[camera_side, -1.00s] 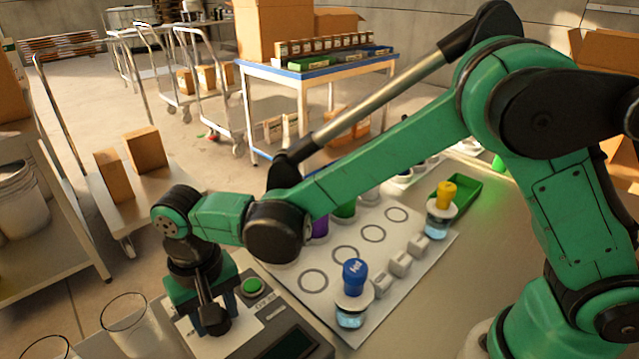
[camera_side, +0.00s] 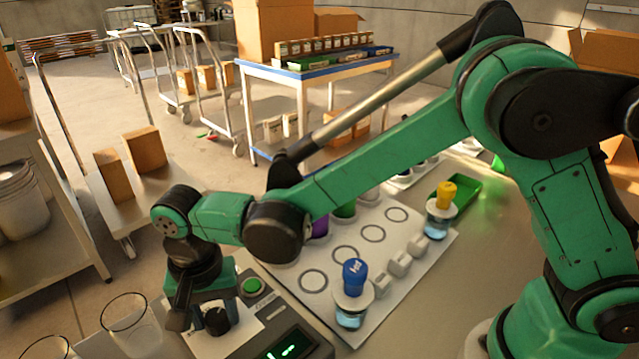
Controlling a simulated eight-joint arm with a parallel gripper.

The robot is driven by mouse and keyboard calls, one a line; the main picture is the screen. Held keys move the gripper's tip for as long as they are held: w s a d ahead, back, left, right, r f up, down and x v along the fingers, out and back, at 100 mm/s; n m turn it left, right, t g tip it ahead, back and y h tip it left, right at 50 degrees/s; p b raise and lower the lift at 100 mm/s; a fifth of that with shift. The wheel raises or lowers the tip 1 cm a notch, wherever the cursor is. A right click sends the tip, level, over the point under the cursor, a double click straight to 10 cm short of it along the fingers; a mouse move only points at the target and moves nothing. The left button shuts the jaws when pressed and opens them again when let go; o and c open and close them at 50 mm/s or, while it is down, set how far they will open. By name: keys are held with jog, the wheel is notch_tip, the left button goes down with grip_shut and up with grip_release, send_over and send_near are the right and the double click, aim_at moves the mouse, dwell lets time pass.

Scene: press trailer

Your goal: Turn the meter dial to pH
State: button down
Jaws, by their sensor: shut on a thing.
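The meter (camera_side: 238,341) is a pale box at the bottom with a dark display (camera_side: 290,348) showing lit green marks. Its black round dial (camera_side: 217,321) stands on the top face. My gripper (camera_side: 203,314) points down over the meter and is shut on the dial. One dark finger shows at the dial's left; the other is mostly hidden. The pH marking and the dial's pointer cannot be made out. A green button (camera_side: 252,286) sits behind the dial.
Two glass beakers (camera_side: 130,318) stand left of the meter. A white mat (camera_side: 340,275) to the right holds a blue-topped bottle (camera_side: 353,285), a yellow-topped bottle (camera_side: 442,205) and small white blocks (camera_side: 398,263). A green tray (camera_side: 468,194) lies behind.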

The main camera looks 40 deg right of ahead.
aim_at(217, 315)
jog(key=shift+c, duration=1.9)
grip_release()
jog(key=shift+r, duration=2.8)
jog(key=shift+d+r, duration=0.1)
jog(key=shift+d, duration=0.05)
jog(key=s+d+r+n+t, duration=0.2)
jog(key=s+d+n+t, duration=0.1)
jog(key=d, duration=0.7)
jog(key=s+d+r+n+t, duration=0.2)
jog(key=d+n+t, duration=0.1)
jog(key=d, duration=0.8)
jog(key=shift+s+d+r+t, duration=0.15)
jog(key=shift+s+d+t, duration=0.1)
jog(key=shift+s+t, duration=0.25)
